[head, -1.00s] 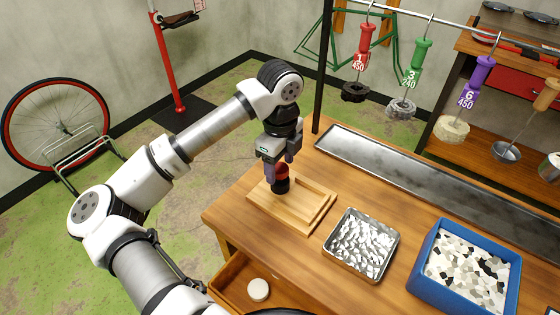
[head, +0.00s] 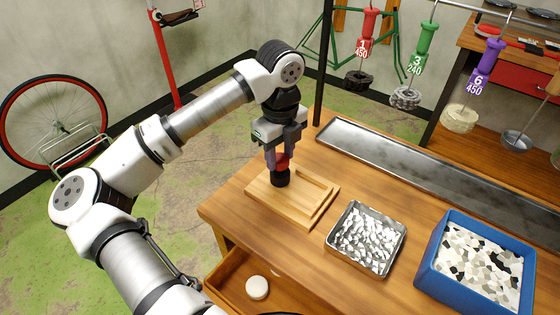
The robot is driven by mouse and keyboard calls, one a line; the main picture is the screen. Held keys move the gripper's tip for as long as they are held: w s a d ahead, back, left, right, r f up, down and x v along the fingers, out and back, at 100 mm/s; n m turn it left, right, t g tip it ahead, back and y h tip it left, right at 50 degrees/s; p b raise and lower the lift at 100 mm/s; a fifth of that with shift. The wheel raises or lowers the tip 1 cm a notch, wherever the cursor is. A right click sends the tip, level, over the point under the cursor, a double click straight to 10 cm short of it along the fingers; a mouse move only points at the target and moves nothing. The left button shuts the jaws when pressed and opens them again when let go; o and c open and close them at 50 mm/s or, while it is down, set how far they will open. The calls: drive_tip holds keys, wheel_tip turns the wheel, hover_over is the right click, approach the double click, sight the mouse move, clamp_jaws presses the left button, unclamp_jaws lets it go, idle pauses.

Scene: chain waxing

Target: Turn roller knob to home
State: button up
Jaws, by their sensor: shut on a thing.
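The roller knob shows a red top (head: 282,161) above a black round base (head: 280,179), standing on a light wooden board (head: 310,212) near the table's left corner. My gripper (head: 276,160) points down over the knob. Its purple-grey fingers are shut on the red part, one at the left and one at the right. The fingers hide part of the red top. I cannot read any mark for the home position at this size.
A metal tray of shiny flakes (head: 396,215) and a blue bin of pale and dark chips (head: 422,273) stand to the right. A long metal trough (head: 345,141) runs behind. Coloured handles hang from a rail. An open drawer (head: 222,268) holds a white disc (head: 257,288).

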drive_tip(key=m+b, duration=0.2)
drive_tip(key=b, duration=0.1)
drive_tip(key=m+b, duration=0.3)
drive_tip(key=shift+f+m, duration=0.2)
drive_tip(key=shift+m, duration=0.1)
drive_tip(key=m+b, duration=0.3)
drive_tip(key=m, duration=0.3)
drive_tip(key=shift+r, duration=0.1)
drive_tip(key=m+b, duration=0.1)
drive_tip(key=m, duration=0.5)
drive_tip(key=shift+r+m, duration=0.1)
drive_tip(key=shift+m, duration=0.2)
drive_tip(key=m, duration=0.6)
drive_tip(key=shift+b, duration=0.4)
drive_tip(key=shift+m, duration=0.3)
drive_tip(key=o, duration=1)
